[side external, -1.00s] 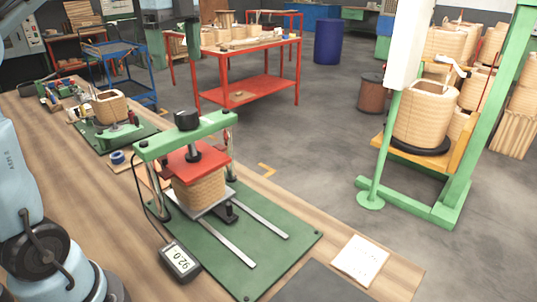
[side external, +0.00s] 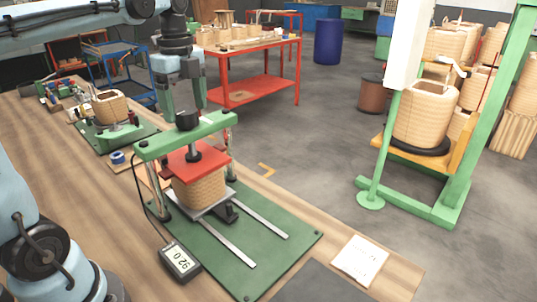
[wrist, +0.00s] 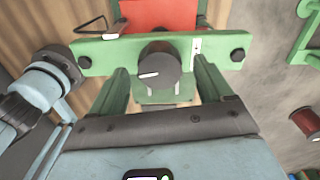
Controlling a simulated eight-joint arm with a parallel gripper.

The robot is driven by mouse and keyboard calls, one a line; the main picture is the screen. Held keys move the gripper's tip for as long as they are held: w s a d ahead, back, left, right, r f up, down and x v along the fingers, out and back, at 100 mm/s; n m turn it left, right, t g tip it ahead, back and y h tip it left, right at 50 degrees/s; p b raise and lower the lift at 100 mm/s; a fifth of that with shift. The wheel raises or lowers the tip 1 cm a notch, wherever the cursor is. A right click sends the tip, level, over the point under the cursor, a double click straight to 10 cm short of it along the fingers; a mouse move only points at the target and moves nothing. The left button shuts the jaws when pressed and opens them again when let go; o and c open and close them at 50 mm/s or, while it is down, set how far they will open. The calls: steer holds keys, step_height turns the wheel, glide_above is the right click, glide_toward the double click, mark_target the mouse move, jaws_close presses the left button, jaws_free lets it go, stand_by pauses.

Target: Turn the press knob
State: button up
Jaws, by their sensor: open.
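The press knob (side external: 187,121) is a black round knob on top of the green crossbeam (side external: 215,122) of the press. In the wrist view the knob (wrist: 158,66) has a white mark and sits between the gripper fingers. My gripper (side external: 186,104) points down just above the knob, its fingers apart on either side of it. Whether the fingers touch the knob cannot be told. Under the beam a red plate (side external: 192,163) rests on a tan wound coil (side external: 199,190).
The press stands on a green base plate (side external: 262,262) on the wooden bench (side external: 75,190). A second green fixture with a coil (side external: 110,107) is further back. A paper sheet (side external: 361,259) lies at the front right. A green stand (side external: 447,190) is at the right.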

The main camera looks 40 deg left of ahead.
steer(key=shift+f, duration=0.55)
steer(key=shift+c, duration=0.5)
steer(key=c, duration=0.9)
steer(key=shift+c, duration=0.2)
